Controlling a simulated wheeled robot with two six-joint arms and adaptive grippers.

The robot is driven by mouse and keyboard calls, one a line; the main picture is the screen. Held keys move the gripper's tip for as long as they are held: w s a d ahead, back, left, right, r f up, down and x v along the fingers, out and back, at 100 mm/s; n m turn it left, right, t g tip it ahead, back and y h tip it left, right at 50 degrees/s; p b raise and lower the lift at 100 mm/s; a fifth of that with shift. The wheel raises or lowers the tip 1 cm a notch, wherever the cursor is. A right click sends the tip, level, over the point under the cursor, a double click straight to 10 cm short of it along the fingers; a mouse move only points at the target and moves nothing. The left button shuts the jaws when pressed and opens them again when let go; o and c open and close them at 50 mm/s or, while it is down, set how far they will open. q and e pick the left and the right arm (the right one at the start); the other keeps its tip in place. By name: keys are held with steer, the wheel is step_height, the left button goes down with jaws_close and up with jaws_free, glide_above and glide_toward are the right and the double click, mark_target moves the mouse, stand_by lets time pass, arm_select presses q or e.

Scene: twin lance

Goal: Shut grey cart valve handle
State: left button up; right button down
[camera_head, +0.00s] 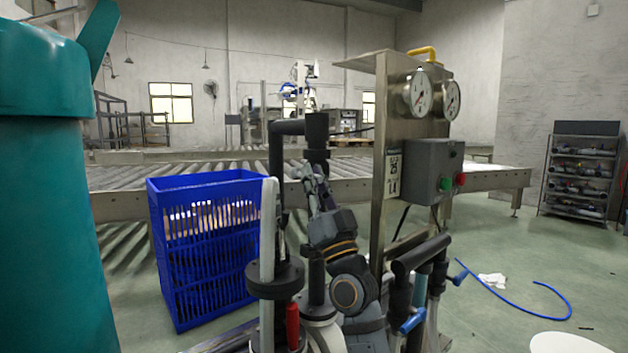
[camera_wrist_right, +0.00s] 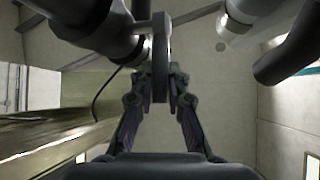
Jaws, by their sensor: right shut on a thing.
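The grey valve handle (camera_wrist_right: 161,50) shows in the right wrist view as a flat grey bar beside a dark pipe fitting. My right gripper (camera_wrist_right: 160,82) has its fingers on both sides of this bar and is shut on it. In the head view the right gripper (camera_head: 312,178) is raised at the black upright pipe (camera_head: 316,132) of the cart, its fingers pointing up. The handle is small and mostly hidden there by the fingers and pipe. My left gripper is not in either view.
A steel panel with gauges (camera_head: 420,93) and a grey button box (camera_head: 432,170) stands just right of my arm. Blue-handled (camera_head: 411,321) and red-handled (camera_head: 293,325) valves sit low. A blue crate (camera_head: 205,250) and teal cylinder (camera_head: 45,200) are left.

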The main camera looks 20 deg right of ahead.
steer(key=c, duration=1.6)
jaws_free()
steer(key=v, duration=0.7)
steer(key=shift+s+f, duration=0.2)
steer(key=shift+f, duration=0.05)
